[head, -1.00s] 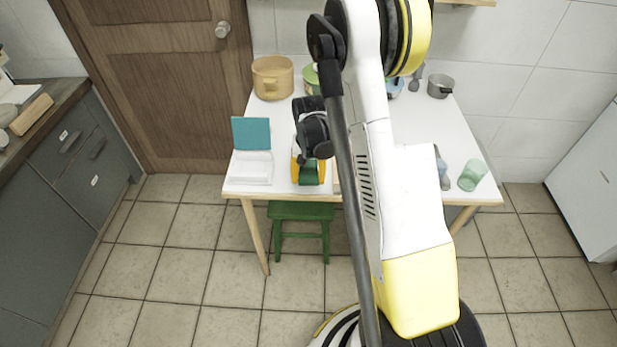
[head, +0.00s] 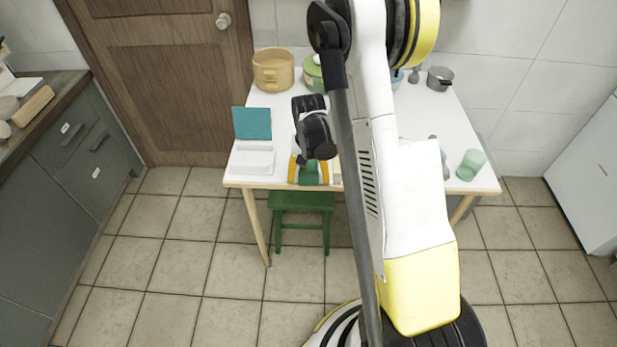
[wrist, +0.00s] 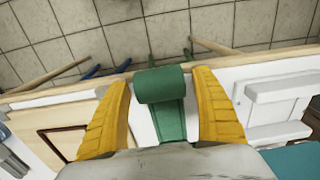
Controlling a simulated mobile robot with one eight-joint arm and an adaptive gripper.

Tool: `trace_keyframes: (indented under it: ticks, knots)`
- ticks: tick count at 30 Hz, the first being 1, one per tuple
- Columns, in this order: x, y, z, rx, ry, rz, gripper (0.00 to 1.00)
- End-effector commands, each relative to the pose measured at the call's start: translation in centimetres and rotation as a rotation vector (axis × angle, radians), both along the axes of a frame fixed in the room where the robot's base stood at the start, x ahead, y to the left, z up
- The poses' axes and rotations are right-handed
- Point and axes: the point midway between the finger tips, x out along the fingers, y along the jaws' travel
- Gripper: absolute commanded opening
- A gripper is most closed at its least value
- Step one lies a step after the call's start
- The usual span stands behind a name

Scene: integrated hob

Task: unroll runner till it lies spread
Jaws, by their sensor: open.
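The green runner (wrist: 170,122) lies on the white table with a flat strip and a rolled end (wrist: 161,85) at the table's front edge. It also shows as a small green patch in the head view (head: 308,172). My gripper (wrist: 160,78) is open, with one yellow finger on each side of the roll. Gaps show between the fingers and the roll in the wrist view. In the head view my gripper (head: 309,174) points down at the front edge. The strip's rear part is hidden by my gripper.
A teal-lidded white box (head: 252,160) stands left of my gripper. A pot (head: 273,70), a green pot (head: 313,74), a grey pan (head: 440,78) and a green glass (head: 471,164) are on the table. A green stool (head: 301,202) stands below the front edge.

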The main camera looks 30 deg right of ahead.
Motion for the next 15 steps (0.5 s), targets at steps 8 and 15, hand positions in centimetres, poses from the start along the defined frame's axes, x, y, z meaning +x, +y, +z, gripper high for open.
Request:
trace_keyframes:
  ticks: [8, 15]
  knots:
    - [0.0, 0.0, 4.3, 0.000, 0.000, 0.000, 0.76]
    - [0.0, 0.0, 9.4, 0.000, 0.000, 0.000, 0.76]
